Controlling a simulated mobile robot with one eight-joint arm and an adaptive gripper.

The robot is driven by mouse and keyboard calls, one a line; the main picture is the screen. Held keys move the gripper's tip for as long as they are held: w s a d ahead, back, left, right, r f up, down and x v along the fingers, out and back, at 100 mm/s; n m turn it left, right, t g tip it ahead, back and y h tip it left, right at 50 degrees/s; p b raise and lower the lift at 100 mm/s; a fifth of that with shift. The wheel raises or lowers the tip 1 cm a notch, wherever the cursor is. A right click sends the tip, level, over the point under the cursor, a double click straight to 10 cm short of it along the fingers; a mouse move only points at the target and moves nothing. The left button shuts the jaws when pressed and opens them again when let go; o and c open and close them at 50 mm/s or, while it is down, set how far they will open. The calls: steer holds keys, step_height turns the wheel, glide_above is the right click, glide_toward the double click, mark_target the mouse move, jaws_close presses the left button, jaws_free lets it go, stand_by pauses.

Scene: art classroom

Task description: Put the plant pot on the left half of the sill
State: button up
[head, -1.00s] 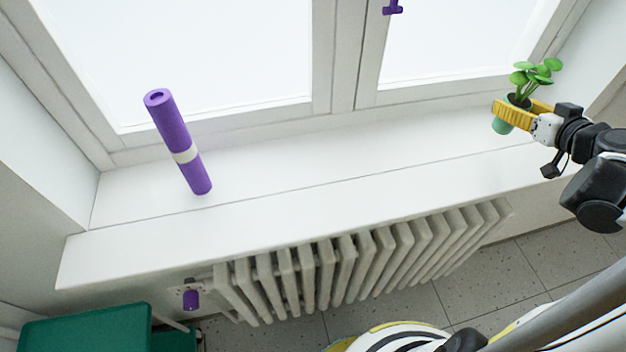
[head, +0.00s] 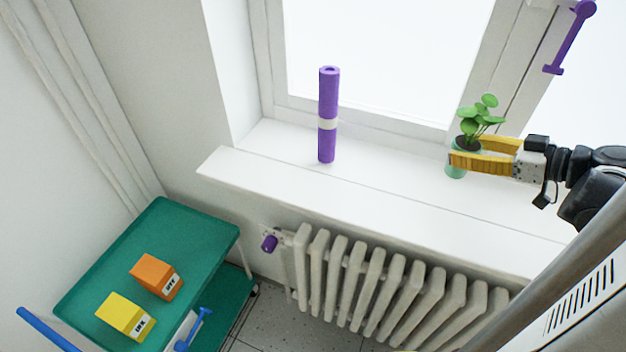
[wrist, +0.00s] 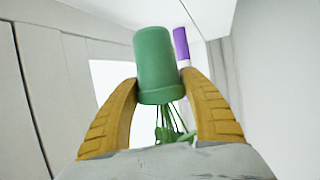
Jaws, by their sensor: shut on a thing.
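The plant pot (head: 455,164) is a small green pot with a leafy plant, upright in the head view over the right part of the white sill (head: 385,190). My gripper (head: 468,152) is shut on the pot, with its yellow fingers on either side. In the wrist view the green pot (wrist: 154,62) sits between the two fingers (wrist: 160,95), appearing upside down with its leaves below. I cannot tell for sure whether the pot's base touches the sill or hangs just above it.
A purple roll with a pale band (head: 328,110) stands upright on the left part of the sill. A radiator (head: 400,285) is below. A green cart (head: 105,262) at lower left carries an orange box (head: 157,277) and a yellow box (head: 126,316). Sill between roll and pot is clear.

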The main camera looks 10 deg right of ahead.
steer(key=shift+w+a, duration=0.1)
steer(key=shift+a, duration=0.25)
steer(key=shift+w+a+f+b, duration=1.15)
steer(key=shift+w+f, duration=0.35)
steer(key=shift+f, duration=0.3)
steer(key=shift+w+a+f+b, duration=1.1)
steer(key=shift+w+f, duration=0.4)
steer(key=shift+f, duration=0.35)
steer(key=shift+w+a+f+b, duration=1)
steer(key=shift+w+a+f, duration=0.4)
steer(key=shift+f, duration=0.4)
steer(key=shift+w+d, duration=0.1)
steer(key=shift+d, duration=0.05)
steer(key=shift+f, duration=0.2)
steer(key=o, duration=1.4)
steer(key=shift+r, duration=0.1)
